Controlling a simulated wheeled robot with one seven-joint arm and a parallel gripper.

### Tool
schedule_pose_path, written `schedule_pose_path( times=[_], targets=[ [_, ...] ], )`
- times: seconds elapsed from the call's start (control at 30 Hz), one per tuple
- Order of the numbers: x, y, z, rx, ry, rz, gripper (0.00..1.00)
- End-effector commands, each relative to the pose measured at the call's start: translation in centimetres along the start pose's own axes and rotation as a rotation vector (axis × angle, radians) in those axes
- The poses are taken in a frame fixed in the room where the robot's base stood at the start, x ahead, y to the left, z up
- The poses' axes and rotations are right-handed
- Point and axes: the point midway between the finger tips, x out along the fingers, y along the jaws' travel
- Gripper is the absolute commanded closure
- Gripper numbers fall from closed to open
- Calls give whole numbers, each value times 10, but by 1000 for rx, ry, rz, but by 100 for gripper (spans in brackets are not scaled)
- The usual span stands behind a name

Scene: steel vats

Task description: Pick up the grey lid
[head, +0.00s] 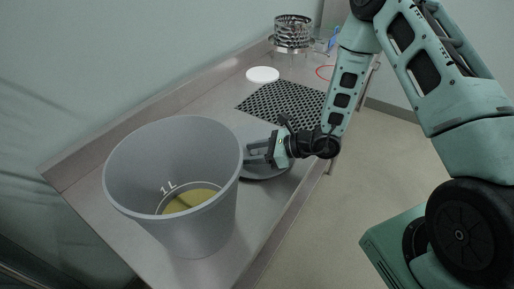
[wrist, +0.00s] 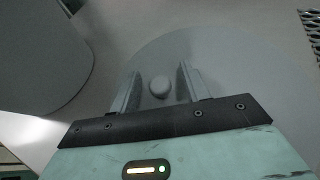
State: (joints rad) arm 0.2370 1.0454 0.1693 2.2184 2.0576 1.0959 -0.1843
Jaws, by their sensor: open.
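The grey lid (head: 268,172) lies on the steel counter just right of the grey bucket, partly hidden by my gripper in the head view. My gripper (head: 251,156) is over the lid, close to the bucket's wall. In the wrist view its two fingers (wrist: 157,84) are apart, one on each side of the knob. I see a gap between each finger and the knob.
The grey bucket (head: 218,215), marked 1 L, holds yellow liquid. Behind the lid lie a black perforated mat (head: 283,103) and a white disc (head: 262,74). A metal perforated cylinder (head: 293,32) stands at the far end. The counter's front edge is close to the lid.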

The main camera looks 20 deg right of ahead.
Motion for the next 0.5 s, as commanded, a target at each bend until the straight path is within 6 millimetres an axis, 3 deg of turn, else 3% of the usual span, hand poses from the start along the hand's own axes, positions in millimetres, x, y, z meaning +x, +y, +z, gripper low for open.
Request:
schedule_pose_path(
  times=[0.07,0.23,0.5],
  targets=[
    [0,0,0,0,0,0,54],
    [0,0,0,0,0,0,100],
    [0,0,0,-1,-1,0,100]
  ],
)
